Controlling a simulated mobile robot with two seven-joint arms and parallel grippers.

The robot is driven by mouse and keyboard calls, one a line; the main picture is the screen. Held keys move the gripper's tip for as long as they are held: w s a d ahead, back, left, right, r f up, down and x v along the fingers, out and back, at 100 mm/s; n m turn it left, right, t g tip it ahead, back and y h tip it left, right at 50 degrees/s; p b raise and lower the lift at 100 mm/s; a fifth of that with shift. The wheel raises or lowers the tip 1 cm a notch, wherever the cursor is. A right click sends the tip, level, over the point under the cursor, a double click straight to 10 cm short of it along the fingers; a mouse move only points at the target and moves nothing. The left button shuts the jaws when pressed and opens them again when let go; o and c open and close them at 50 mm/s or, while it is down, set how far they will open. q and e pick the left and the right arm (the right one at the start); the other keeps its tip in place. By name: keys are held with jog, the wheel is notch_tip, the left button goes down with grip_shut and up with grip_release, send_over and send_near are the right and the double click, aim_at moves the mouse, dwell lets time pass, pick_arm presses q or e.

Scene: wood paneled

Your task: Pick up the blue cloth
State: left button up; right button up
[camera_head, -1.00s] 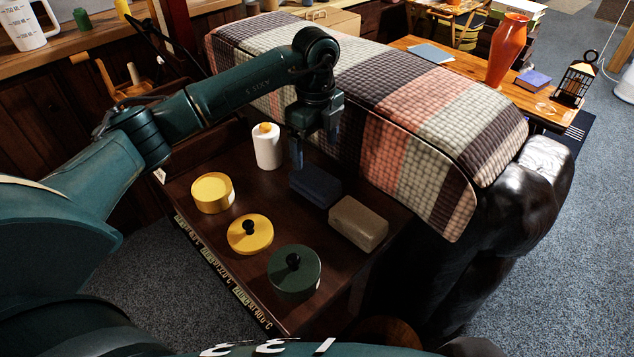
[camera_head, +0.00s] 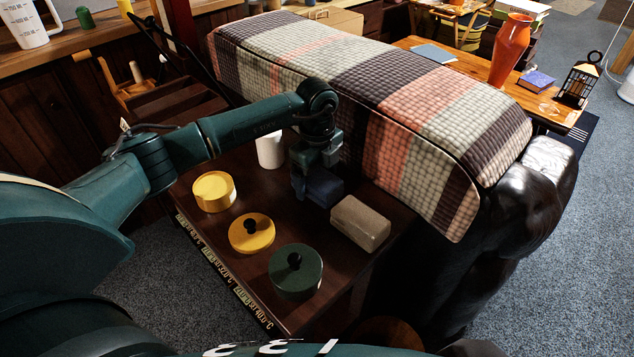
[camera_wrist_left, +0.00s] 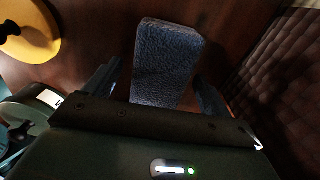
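The blue cloth (camera_head: 325,187) is a folded, dark blue block on the small brown table, partly hidden by my left gripper in the head view. In the left wrist view the cloth (camera_wrist_left: 168,45) shows a fuzzy texture. My left gripper (camera_head: 312,190) is directly over it, pointing down. In the left wrist view the fingers of the left gripper (camera_wrist_left: 158,75) are apart, one on each side of the cloth's near part, with gaps visible. I cannot tell whether the fingertips reach the tabletop. My right gripper is not in view.
On the table (camera_head: 215,240) stand a white candle (camera_head: 270,150), a yellow tin (camera_head: 213,191), a yellow lidded pot (camera_head: 251,233), a green lidded pot (camera_head: 295,271) and a beige block (camera_head: 360,223) close beside the cloth. A plaid-covered couch (camera_head: 400,140) borders the far side.

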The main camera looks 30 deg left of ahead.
aim_at(317, 175)
pick_arm(q)
jog(key=c, duration=1)
notch_tip(317, 175, up, 10)
jog(key=shift+r+p, duration=0.1)
jog(key=shift+p, duration=0.2)
jog(key=o, duration=0.5)
jog(key=shift+c, duration=0.2)
jog(key=c, duration=0.4)
jog(key=shift+o, duration=0.2)
